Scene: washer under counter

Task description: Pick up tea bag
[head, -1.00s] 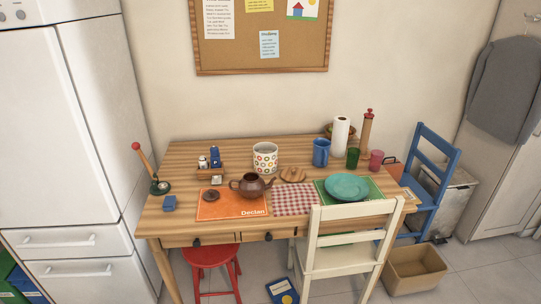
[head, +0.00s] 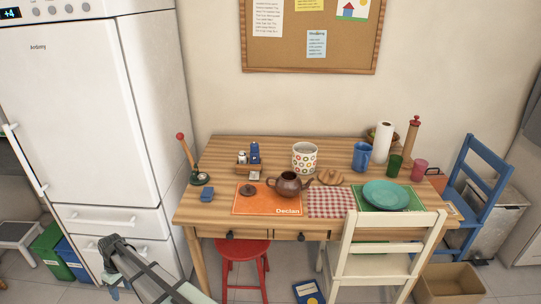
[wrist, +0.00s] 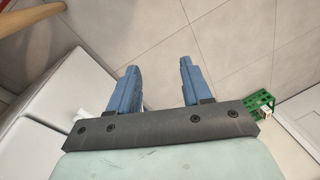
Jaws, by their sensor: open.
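A small whitish square (head: 254,175) lies on the wooden table (head: 330,148), just in front of the small wooden caddy. It looks like the tea bag, but it is too small to be sure. The brown teapot (head: 287,184) stands to its right on the orange placemat (head: 255,206). My gripper (wrist: 158,66) is open, with its two blue fingers apart and nothing between them. In the wrist view it is over bare floor tiles, away from the table. In the head view my arm shows at the lower left, short of the table.
The tall white fridge (head: 85,110) stands left of the table. A red stool (head: 242,248) and a cream chair (head: 385,250) are at the table's front.

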